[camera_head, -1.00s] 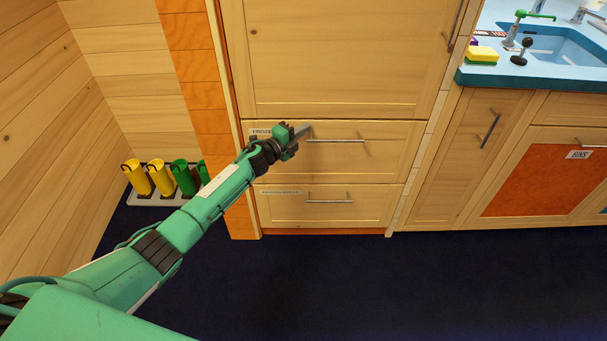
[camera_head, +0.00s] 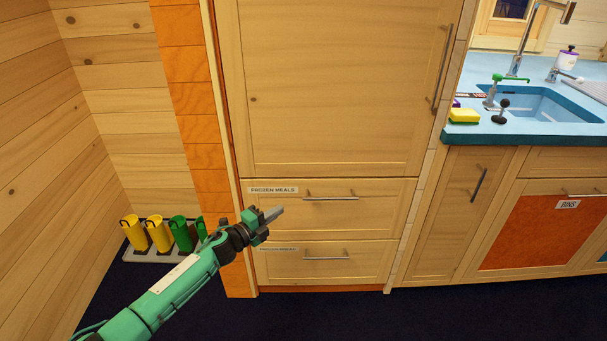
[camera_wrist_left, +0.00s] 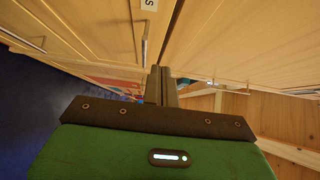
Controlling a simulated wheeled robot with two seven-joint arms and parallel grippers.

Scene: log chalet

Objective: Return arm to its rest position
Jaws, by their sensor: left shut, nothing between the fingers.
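My left arm (camera_head: 165,295) is green and comes in from the lower left in the head view. Its gripper (camera_head: 273,213) is shut and empty, with its fingers pointing to the right. It appears in front of the lower part of the drawer labelled FROZEN MEALS (camera_head: 385,200); I cannot tell the exact gap. In the left wrist view the two dark fingers (camera_wrist_left: 160,85) lie together with nothing between them. Both drawers, the upper one and the lower one (camera_head: 370,265), are closed. My right gripper is not in view.
A tall wooden cabinet door (camera_head: 335,85) is above the drawers. To the right are a blue counter with a sink (camera_head: 545,105), a yellow sponge (camera_head: 463,116) and a cabinet labelled BINS (camera_head: 540,235). Yellow and green boots (camera_head: 158,233) stand on a rack at left. The dark floor (camera_head: 450,310) is clear.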

